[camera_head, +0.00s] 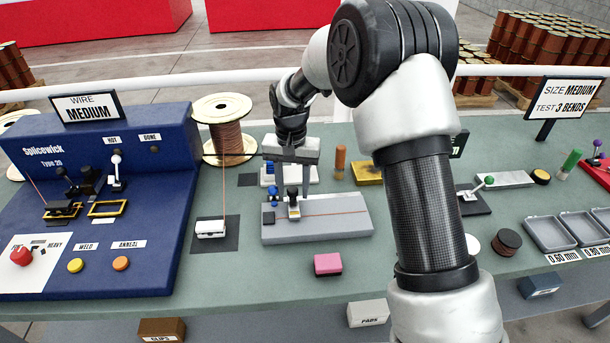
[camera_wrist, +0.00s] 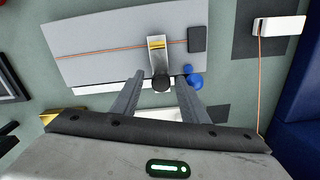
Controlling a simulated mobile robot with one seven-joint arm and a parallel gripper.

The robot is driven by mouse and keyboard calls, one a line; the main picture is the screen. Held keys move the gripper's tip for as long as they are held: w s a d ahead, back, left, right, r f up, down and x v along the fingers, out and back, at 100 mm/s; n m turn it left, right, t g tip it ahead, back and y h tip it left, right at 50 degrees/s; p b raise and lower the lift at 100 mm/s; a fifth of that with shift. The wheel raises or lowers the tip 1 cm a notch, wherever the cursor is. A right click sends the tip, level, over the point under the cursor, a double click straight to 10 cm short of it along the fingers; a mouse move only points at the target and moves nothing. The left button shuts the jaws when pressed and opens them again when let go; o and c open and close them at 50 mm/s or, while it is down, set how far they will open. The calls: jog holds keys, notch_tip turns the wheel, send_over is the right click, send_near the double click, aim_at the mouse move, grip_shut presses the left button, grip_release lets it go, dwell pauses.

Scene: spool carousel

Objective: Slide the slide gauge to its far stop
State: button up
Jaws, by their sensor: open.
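The slide gauge is a flat grey plate (camera_head: 335,214) with an orange line along it, below my gripper on the bench. Its metal slider (camera_head: 293,207) has a black knob and stands near the plate's left end; in the wrist view the slider (camera_wrist: 158,50) shows a yellow mark, with the black knob (camera_wrist: 161,83) in front. My gripper (camera_head: 290,178) is open above the back edge of the plate. In the wrist view its two fingers (camera_wrist: 160,78) lie either side of the knob, with gaps showing. Whether they are level with the knob is unclear.
A dark block (camera_wrist: 197,39) and blue knobs (camera_wrist: 194,80) sit beside the slider. A white wire clamp (camera_head: 211,229) lies left of the plate, with wire running up to a spool (camera_head: 223,130). A pink block (camera_head: 327,264) lies in front. My arm hides part of the bench at right.

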jog(key=d, duration=0.5)
jog(key=w+d+p, duration=0.1)
jog(key=d, duration=0.9)
jog(key=shift+w+p, duration=0.15)
jog(key=shift+p, duration=0.15)
notch_tip(320, 180, up, 18)
jog(key=s+r+n+t+b, duration=0.2)
jog(key=s+r, duration=0.4)
jog(key=s, duration=0.5)
jog(key=shift+d+n, duration=0.3)
jog(key=w+a+f+n+g+p, duration=0.1)
jog(key=w+f+n, duration=0.15)
jog(key=w, duration=0.35)
jog(key=w+f+n+g+p, duration=0.1)
jog(key=w+f, duration=0.3)
jog(key=w, duration=0.1)
notch_tip(320, 180, down, 18)
jog(key=shift+w+r, duration=0.15)
jog(key=shift+r, duration=0.1)
